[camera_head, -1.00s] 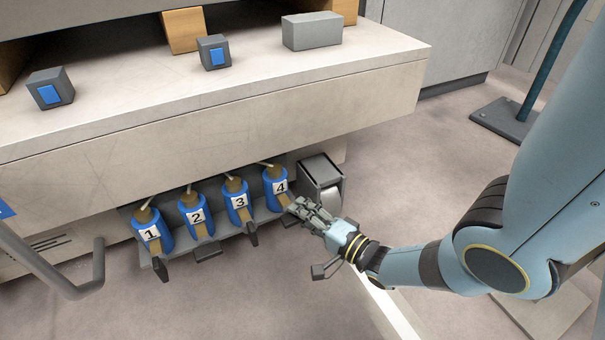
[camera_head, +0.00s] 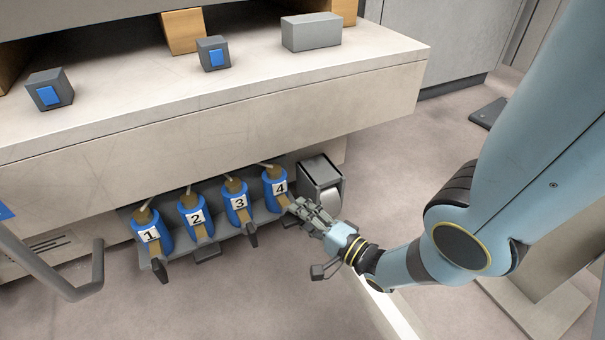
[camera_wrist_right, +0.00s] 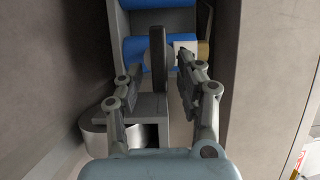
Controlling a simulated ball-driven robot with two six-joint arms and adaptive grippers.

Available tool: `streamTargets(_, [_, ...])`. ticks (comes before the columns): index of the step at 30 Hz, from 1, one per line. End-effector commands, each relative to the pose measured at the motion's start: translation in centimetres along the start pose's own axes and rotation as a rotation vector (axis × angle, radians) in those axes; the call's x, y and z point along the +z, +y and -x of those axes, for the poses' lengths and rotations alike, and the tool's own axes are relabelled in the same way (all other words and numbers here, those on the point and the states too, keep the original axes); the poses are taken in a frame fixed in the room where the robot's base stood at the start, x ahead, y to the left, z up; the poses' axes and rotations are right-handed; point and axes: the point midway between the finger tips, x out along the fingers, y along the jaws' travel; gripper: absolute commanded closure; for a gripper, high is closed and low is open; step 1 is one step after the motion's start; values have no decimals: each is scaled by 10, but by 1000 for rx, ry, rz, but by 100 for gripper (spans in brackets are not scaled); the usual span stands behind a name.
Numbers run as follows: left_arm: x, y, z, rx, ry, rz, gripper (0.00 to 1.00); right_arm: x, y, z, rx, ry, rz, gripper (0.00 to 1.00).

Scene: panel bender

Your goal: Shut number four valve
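The number four valve (camera_head: 275,186) is a blue body with a white "4" label, at the right end of a row of valves under the bench. My right gripper (camera_head: 297,207) is at its lower front and hides its handle in the head view. In the right wrist view a dark upright handle (camera_wrist_right: 159,58) stands between the two fingers of my right gripper (camera_wrist_right: 160,84), with a gap on each side. The fingers are open. A blue valve body (camera_wrist_right: 140,48) lies behind the handle. My left gripper is not in view.
Valves one (camera_head: 151,233), two (camera_head: 195,217) and three (camera_head: 238,202) stand left of it, with dark handles below. A grey box with a roll (camera_head: 321,181) sits just right of valve four. The bench (camera_head: 250,110) overhangs the row. The floor in front is clear.

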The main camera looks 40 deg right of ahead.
Motion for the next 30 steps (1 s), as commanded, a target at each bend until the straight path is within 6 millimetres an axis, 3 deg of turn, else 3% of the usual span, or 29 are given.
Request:
streamTargets(8, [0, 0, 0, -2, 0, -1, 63, 0, 1, 10, 2, -1, 1, 63])
streamTargets(21, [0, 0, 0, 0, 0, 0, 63, 0, 1, 98, 2, 0, 0, 63])
streamTargets(30, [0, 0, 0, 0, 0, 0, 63, 0, 0, 120, 1, 0, 1, 63])
